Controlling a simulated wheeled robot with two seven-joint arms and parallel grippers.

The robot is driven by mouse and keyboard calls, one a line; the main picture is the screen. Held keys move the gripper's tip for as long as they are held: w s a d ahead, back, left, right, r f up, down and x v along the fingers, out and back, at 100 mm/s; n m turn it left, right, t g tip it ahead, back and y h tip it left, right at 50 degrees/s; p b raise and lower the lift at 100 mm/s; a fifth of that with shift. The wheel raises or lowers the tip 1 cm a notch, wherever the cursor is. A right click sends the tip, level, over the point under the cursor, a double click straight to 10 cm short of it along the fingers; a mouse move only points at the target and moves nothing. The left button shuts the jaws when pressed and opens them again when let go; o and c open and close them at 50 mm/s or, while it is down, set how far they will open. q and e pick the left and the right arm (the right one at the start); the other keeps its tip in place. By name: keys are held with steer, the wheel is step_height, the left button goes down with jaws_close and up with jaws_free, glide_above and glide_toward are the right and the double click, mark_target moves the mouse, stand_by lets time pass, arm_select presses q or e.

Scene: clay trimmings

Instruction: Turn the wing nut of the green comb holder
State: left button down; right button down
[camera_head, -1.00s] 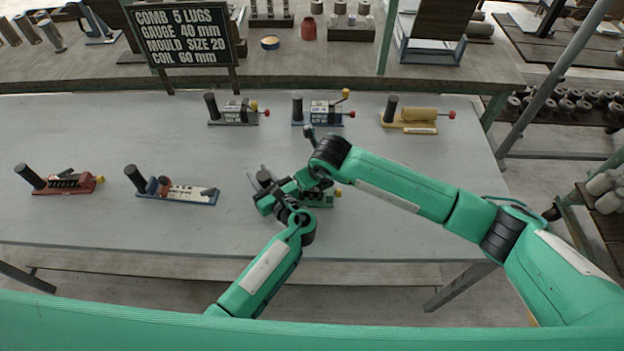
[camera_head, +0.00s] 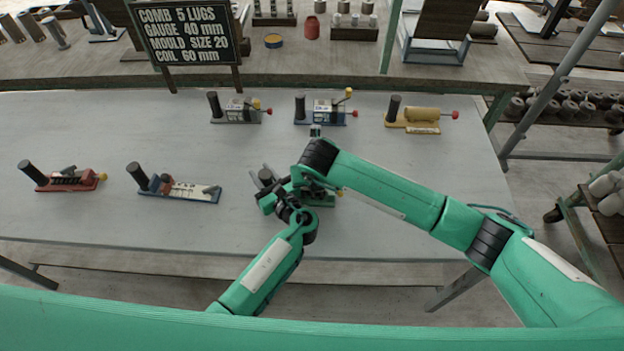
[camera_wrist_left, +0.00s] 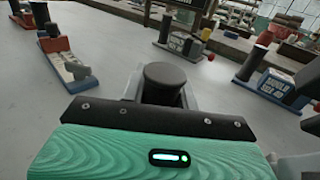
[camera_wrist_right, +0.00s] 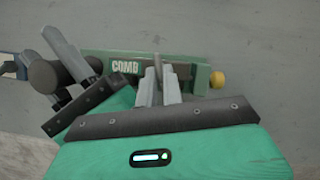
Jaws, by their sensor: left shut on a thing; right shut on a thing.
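The green comb holder (camera_head: 322,201) lies at the front middle of the table, partly hidden by my arms in the head view. In the right wrist view its green body (camera_wrist_right: 190,68) shows the word COMB and a yellow knob (camera_wrist_right: 217,81). My left gripper (camera_head: 267,177) is shut on its upright black post (camera_wrist_left: 166,78). My right gripper (camera_wrist_right: 158,85) is shut on a thin grey piece at the near side of the body. This looks like the wing nut (camera_wrist_right: 158,68), mostly hidden between the fingers.
A red holder (camera_head: 68,181) and a blue-based one (camera_head: 185,190) lie to the left. Grey (camera_head: 238,112), blue (camera_head: 325,111) and yellow (camera_head: 415,118) holders stand in the back row. A black sign (camera_head: 188,32) stands behind. The table's right side is clear.

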steer(key=c, duration=1.5)
jaws_free()
steer(key=shift+c, duration=0.2)
steer(key=v, duration=1.2)
steer(key=shift+s, duration=0.1)
arm_select(q)
steer(key=c, duration=1)
jaws_free()
